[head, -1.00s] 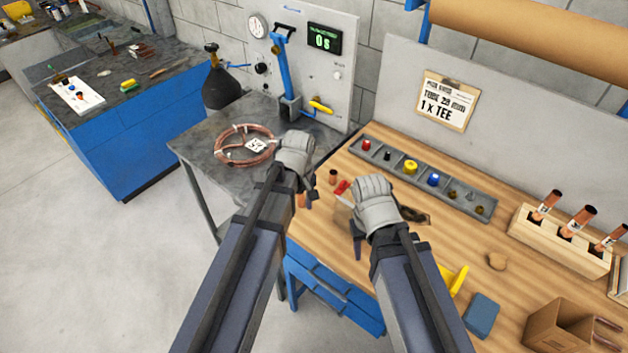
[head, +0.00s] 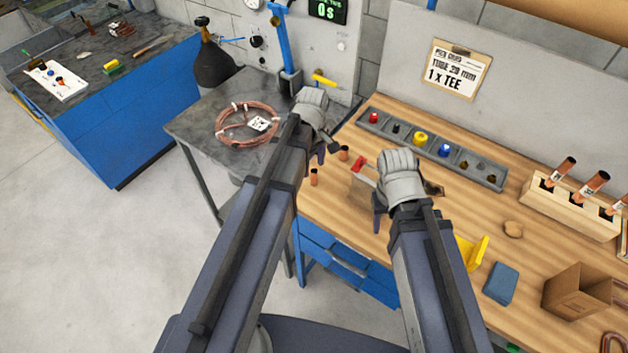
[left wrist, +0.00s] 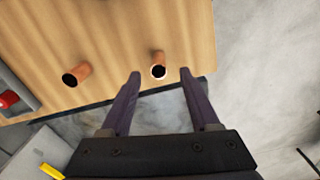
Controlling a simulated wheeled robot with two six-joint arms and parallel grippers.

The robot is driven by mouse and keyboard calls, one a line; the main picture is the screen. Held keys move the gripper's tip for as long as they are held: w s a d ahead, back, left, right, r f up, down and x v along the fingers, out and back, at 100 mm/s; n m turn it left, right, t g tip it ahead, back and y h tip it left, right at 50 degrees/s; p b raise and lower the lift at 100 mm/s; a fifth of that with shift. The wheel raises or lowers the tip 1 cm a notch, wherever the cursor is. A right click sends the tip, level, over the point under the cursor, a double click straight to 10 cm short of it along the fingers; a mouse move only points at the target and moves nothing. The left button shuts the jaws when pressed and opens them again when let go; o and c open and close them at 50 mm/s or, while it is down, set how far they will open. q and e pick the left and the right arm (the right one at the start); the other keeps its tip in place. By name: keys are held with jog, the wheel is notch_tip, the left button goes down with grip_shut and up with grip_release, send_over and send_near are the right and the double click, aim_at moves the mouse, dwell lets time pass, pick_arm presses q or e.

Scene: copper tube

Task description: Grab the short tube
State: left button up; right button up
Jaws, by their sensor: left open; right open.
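Two short copper tubes stand on the wooden bench near its left edge. One tube (head: 314,177) is closer to the front edge and the other tube (head: 343,153) is further back. I cannot tell which is shorter. My left gripper (head: 328,154) is open and empty above them, partly hidden by its own hand. In the left wrist view, one tube (left wrist: 158,67) lies in line with the gap between the open fingers, and the other tube (left wrist: 77,74) stands off to the left. My right gripper (head: 381,213) is open over the bench, its fingers partly hidden.
A grey parts tray (head: 432,149) runs along the back. A wooden rack (head: 570,208) holds copper tubes at right. A red-handled tool (head: 359,165) lies between the grippers. A yellow piece (head: 475,254), blue block (head: 501,284) and cardboard box (head: 577,290) occupy the front right. A grey table (head: 195,128) holds coiled tubing.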

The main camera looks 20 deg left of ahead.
aim_at(314, 171)
pick_arm(q)
notch_tip(314, 171, down, 5)
jog(key=b, duration=0.5)
jog(key=shift+w+d+f, duration=0.1)
jog(key=shift+f, duration=0.1)
pick_arm(e)
notch_tip(314, 171, down, 5)
jog(key=shift+f, duration=0.2)
pick_arm(q)
jog(key=shift+r, duration=0.1)
pick_arm(e)
jog(key=shift+r, duration=0.1)
pick_arm(q)
grip_shut()
